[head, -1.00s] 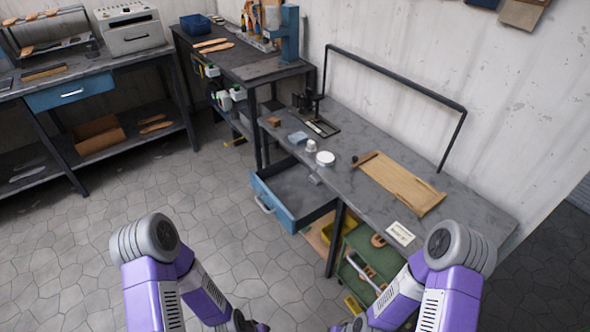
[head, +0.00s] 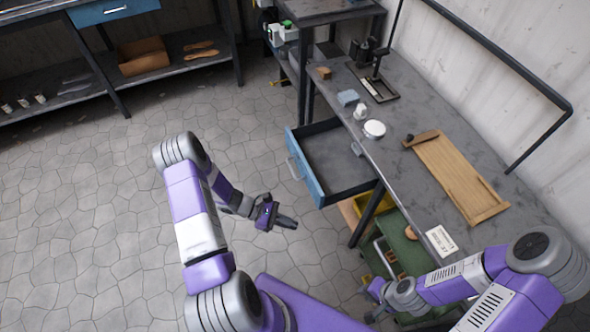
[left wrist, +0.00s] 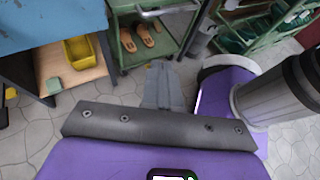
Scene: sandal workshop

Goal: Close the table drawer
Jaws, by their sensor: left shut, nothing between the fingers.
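The table drawer (head: 335,165) is pulled out from the grey workbench (head: 440,145) in the head view. Its blue front (head: 305,170) with a pale bar handle (head: 294,167) faces left. The inside that shows looks empty. My left gripper (head: 287,222) is shut and empty, left of and below the drawer front in the picture, apart from it. In the left wrist view its closed fingers (left wrist: 165,85) point away from the camera, and a blue panel, likely the drawer front (left wrist: 40,25), fills the top left. My right gripper (head: 373,290) is low beside the bench, too small to read.
A green cart (head: 405,245) with sandals and a yellow bin (head: 375,203) stand under the bench. On the bench are a wooden board (head: 455,175), a white round tin (head: 374,129), a small press (head: 370,65) and a label card (head: 440,241). The floor left of the drawer is clear.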

